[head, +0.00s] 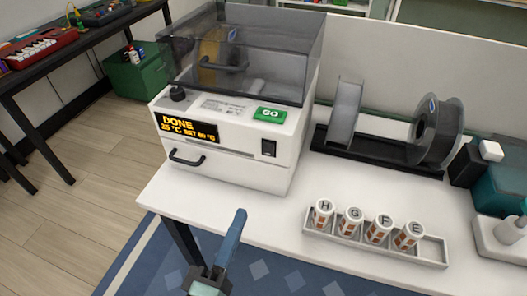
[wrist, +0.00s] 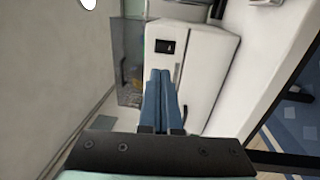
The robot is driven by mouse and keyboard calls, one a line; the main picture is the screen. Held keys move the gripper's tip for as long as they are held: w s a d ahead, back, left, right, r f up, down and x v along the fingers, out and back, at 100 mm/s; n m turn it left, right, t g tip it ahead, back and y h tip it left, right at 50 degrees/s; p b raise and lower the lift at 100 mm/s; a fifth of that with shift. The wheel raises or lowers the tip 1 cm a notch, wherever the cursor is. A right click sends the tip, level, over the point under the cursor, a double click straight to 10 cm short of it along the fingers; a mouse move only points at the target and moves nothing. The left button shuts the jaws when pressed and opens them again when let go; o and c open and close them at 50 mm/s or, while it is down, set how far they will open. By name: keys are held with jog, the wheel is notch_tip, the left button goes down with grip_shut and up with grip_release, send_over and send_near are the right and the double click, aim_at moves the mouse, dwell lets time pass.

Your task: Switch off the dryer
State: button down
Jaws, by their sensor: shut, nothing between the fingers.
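The dryer (head: 225,160) is a white box on the table with a smoky see-through lid (head: 265,55). Its display (head: 186,128) reads "DONE" with a temperature line below. A black rocker switch (head: 268,148) sits at the right of its front, below a green GO button (head: 269,114); I cannot tell the rocker's position. In the wrist view the dryer (wrist: 203,62) appears turned sideways, with the dark switch (wrist: 165,46) just beyond my fingertips. My gripper (head: 241,212) has blue fingers shut together and empty, in front of and below the switch, apart from the dryer. The fingers also show in the wrist view (wrist: 159,72).
A grey rack (head: 375,249) with several labelled bottles stands at the table's front right. A spool holder (head: 375,150) with a dark spool stands right of the dryer. A black knob (head: 177,93) and a dark handle (head: 187,160) stick out from the dryer.

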aim_at(269, 147)
jog(key=p+x, duration=0.2)
jog(key=x, duration=1.2)
jog(key=shift+r, duration=0.1)
